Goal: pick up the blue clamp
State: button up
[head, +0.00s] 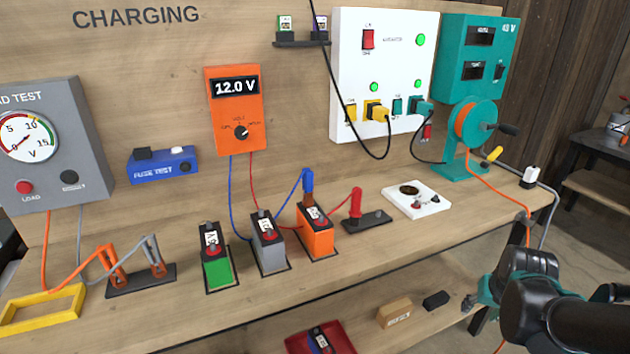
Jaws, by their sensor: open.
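The blue clamp (307,182) stands upright at the back of the orange battery (315,240), on or just behind its top. A blue wire runs from it down toward the orange meter (235,108), which reads 12.0 V. My gripper (477,298) is at the lower right, by the front edge of the bench, well to the right of the clamp and apart from it. It is open, and no object shows in it. Its fingers are partly hidden by my dark arm links.
A red clamp (355,203) stands on a black holder (367,220) right of the orange battery. Grey (268,250) and green (217,268) batteries stand to its left. A white plate (417,200) and teal winch (466,150) stand farther right. The bench front (400,248) is clear.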

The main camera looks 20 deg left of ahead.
aim_at(308, 177)
jog(key=u, duration=1.25)
